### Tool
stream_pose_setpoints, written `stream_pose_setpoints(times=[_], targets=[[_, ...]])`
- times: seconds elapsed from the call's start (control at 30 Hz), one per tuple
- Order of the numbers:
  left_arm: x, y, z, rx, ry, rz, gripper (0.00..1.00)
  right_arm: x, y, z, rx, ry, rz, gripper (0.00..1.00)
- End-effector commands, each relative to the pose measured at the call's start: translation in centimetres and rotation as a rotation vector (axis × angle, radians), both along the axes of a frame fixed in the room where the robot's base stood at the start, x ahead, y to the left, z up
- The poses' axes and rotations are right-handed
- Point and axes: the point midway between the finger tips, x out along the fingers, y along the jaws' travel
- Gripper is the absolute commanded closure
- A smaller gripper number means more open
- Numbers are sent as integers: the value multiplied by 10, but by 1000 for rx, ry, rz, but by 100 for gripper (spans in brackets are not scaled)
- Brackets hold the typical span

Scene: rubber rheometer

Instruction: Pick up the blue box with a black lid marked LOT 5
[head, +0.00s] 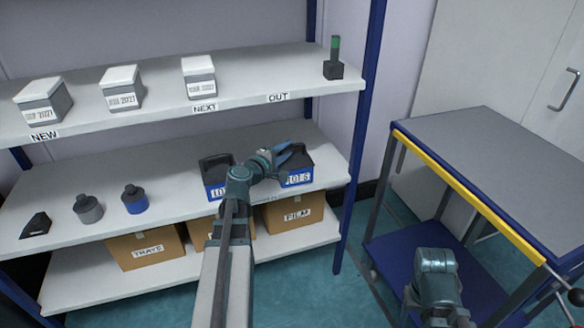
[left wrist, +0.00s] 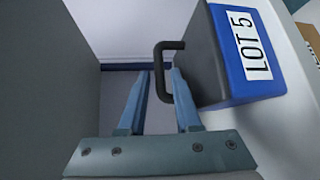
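The blue box marked LOT 5 (head: 298,179) has a black lid and stands at the right end of the middle shelf in the head view. In the left wrist view its blue side with the LOT 5 label (left wrist: 235,85) is at the right, and a black handle (left wrist: 158,72) stands out from its lid. My left gripper (head: 284,154) is at the lid. In the left wrist view its two fingers (left wrist: 160,82) are apart, one on each side of the handle bar, with gaps showing. Of my right arm only links show at the lower right; its fingers are out of sight.
A second blue box with a black lid (head: 214,178) stands just left, its label partly hidden by my left arm. A blue upright post (head: 362,130) stands close on the right. White-lidded boxes (head: 122,90) are above, cartons (head: 147,247) below. A cart (head: 490,155) stands right.

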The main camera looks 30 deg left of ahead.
Motion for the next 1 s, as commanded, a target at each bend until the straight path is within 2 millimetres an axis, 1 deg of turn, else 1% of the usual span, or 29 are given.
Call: stream_pose_setpoints(times=[0.03,0.13,0.43,0.53,0.73,0.83,0.9,1.0], targets=[[10,1,-2,1,1,-2,68,0,0,-2,0,0,0,45],[19,0,-3,1,1,-2,68,0,0,-3,-1,0,0,45],[24,-1,-4,1,1,0,68,0,0,-3,-1,0,0,45],[31,-2,-5,1,1,-1,68,0,0,-5,-1,0,0,45],[59,-8,-8,1,1,-3,68,0,0,-8,-1,0,1,45],[72,-8,-10,2,1,-2,68,0,0,-10,0,0,1,45],[75,-8,-11,2,1,-1,68,0,0,-10,0,0,2,45],[74,-8,-10,1,1,0,68,0,0,-10,0,0,2,45]])
